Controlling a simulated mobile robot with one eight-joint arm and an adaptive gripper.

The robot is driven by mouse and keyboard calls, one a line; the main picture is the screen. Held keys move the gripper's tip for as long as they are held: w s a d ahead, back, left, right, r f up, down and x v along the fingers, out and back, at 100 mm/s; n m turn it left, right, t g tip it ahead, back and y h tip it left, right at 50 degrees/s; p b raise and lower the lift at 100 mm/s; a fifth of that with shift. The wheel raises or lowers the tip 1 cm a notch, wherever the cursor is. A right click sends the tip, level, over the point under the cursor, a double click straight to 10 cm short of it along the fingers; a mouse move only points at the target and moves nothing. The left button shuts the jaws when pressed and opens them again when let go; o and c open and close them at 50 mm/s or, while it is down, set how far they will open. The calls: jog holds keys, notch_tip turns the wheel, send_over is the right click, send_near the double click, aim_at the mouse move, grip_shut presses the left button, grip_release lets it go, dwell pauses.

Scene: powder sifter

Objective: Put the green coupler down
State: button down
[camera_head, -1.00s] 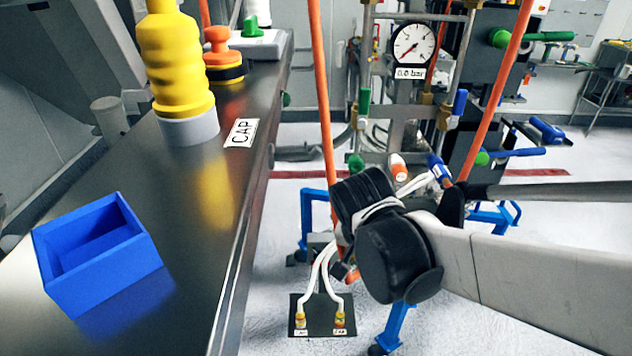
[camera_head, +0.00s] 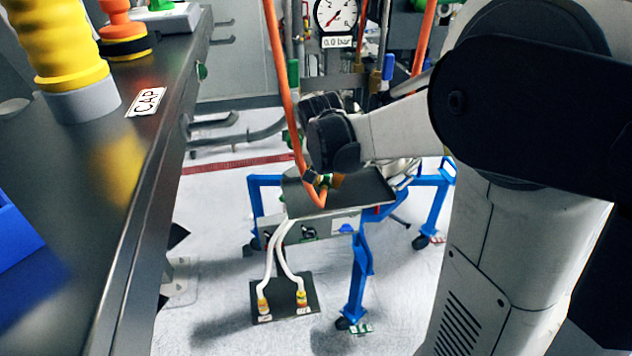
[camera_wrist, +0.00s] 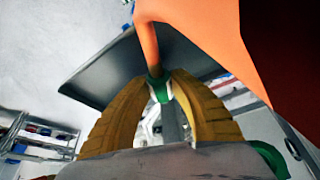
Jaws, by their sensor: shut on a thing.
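In the wrist view, my gripper (camera_wrist: 162,92) has its two yellow ribbed fingers closed on the green coupler (camera_wrist: 158,86), which has a white band. An orange hose (camera_wrist: 165,35) runs from the coupler across the picture. In the head view, the orange hose (camera_head: 282,85) hangs down and bends back up at the coupler, over the dark top of a blue-legged stand (camera_head: 368,190). My wrist hides most of the gripper there. I cannot tell whether the coupler or hose touches the top.
Two white hoses (camera_head: 275,250) run to a dark floor plate (camera_head: 285,312). A pressure gauge (camera_head: 337,12) stands behind.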

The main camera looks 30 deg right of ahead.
jog(key=shift+f, duration=1.15)
jog(key=shift+f+b, duration=0.25)
jog(key=shift+b, duration=0.1)
jog(key=c, duration=1.2)
grip_release()
jog(key=shift+r, duration=0.1)
